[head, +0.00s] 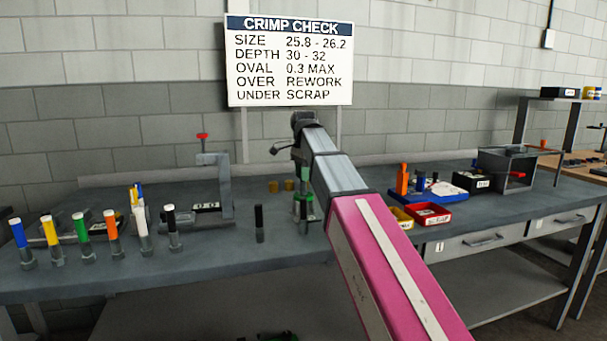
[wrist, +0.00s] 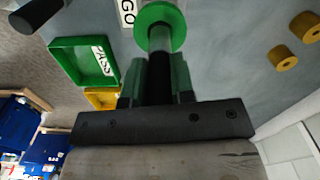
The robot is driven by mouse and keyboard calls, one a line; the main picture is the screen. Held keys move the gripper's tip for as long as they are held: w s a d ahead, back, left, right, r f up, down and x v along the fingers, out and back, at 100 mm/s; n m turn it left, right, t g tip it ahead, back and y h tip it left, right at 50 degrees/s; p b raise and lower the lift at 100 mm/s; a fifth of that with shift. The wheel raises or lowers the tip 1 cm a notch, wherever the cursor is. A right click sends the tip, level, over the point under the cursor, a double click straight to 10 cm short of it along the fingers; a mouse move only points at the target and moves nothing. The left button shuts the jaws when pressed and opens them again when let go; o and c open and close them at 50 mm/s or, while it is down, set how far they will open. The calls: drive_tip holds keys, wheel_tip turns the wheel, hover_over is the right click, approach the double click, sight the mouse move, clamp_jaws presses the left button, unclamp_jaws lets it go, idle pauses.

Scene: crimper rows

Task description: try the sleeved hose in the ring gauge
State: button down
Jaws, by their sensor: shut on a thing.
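My gripper (wrist: 157,78) is shut on a black hose (wrist: 159,85), its green-padded fingers on either side. The hose's grey sleeve (wrist: 160,50) points at the green ring gauge (wrist: 175,14), beside a label reading GO. The sleeve's end overlaps the ring in the wrist view; I cannot tell whether it is inside or how deep. In the head view my gripper (head: 304,200) is over the middle of the bench, partly hidden by my arm, with the dark hose (head: 304,211) upright in it.
Several colour-topped hoses (head: 83,237) stand at the bench's left, near a clamp-like stand (head: 222,190). Another black hose (head: 259,222) stands left of my gripper.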

sight(304, 184)
drive_tip(key=shift+f, duration=1.95)
idle(1.1)
drive_tip(key=shift+r, duration=0.1)
idle(0.8)
drive_tip(key=shift+r, duration=4.35)
